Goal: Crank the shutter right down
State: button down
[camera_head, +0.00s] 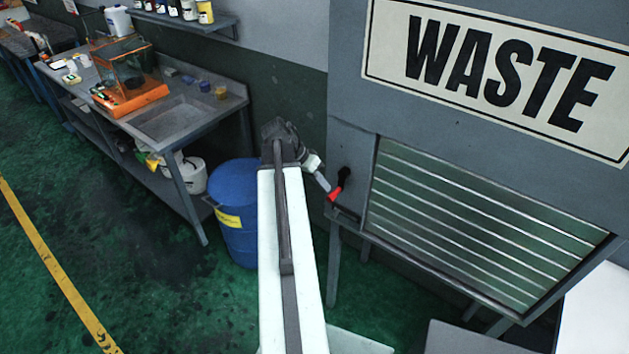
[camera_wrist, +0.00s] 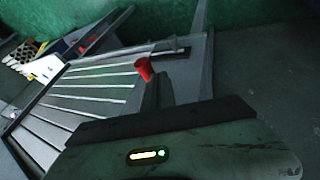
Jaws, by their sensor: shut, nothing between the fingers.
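The shutter (camera_head: 470,230) is a panel of grey-green slats under the WASTE sign. Its slats span nearly the whole opening; I cannot tell whether a gap is left at the lower edge. In the wrist view the shutter (camera_wrist: 85,95) lies at the left. The crank's red knob (camera_head: 334,193) is at the shutter's left side, near a black part. In the wrist view the red knob (camera_wrist: 144,68) is near the centre, by a dark bar. My gripper (camera_head: 325,183) is shut and empty, close beside the knob; contact is unclear. It also shows in the wrist view (camera_wrist: 159,88).
A blue drum (camera_head: 235,210) stands left of my arm. A workbench with a sink (camera_head: 180,118) runs along the wall. A ledge and legs are below the shutter. White and grey surfaces lie at lower right. The green floor at left is open.

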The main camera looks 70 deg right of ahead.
jog(key=shift+s+f, duration=0.1)
jog(key=shift+s, duration=0.15)
jog(key=shift+s+a+f+b, duration=0.25)
jog(key=shift+s+a+b, duration=0.05)
jog(key=shift+s+a, duration=0.15)
jog(key=w+r+p, duration=0.9)
jog(key=shift+w+a+r, duration=0.15)
jog(key=shift+w+a, duration=0.1)
jog(key=shift+a, duration=0.05)
jog(key=shift+w, duration=0.1)
